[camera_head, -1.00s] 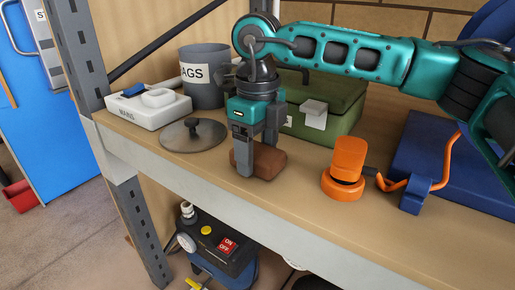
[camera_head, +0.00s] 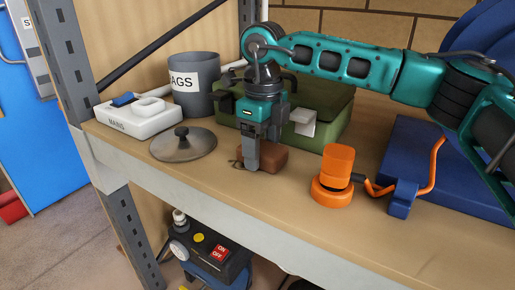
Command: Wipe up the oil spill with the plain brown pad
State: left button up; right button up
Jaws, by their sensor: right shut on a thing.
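The brown pad (camera_head: 270,159) is a plain block with rounded edges on the wooden shelf. My right gripper (camera_head: 259,160) points down and is shut on the pad, which is low at the shelf top; I cannot tell whether it presses on it. A small dark mark (camera_head: 236,163) shows on the shelf just left of the pad; I cannot tell whether it is the oil spill. No other spill shows; any part under the pad is hidden. My left gripper is out of view.
A grey lid with a knob (camera_head: 183,143) lies left of the pad. A green box (camera_head: 330,128) stands behind, a grey RAGS-type bin (camera_head: 197,98) and white MAINS block (camera_head: 139,119) back left. An orange beacon (camera_head: 334,178) stands right. The shelf's front strip is clear.

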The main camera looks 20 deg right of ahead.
jog(key=shift+w+d, duration=0.7)
jog(key=shift+d, duration=0.25)
jog(key=shift+p, duration=0.3)
jog(key=shift+f, duration=0.15)
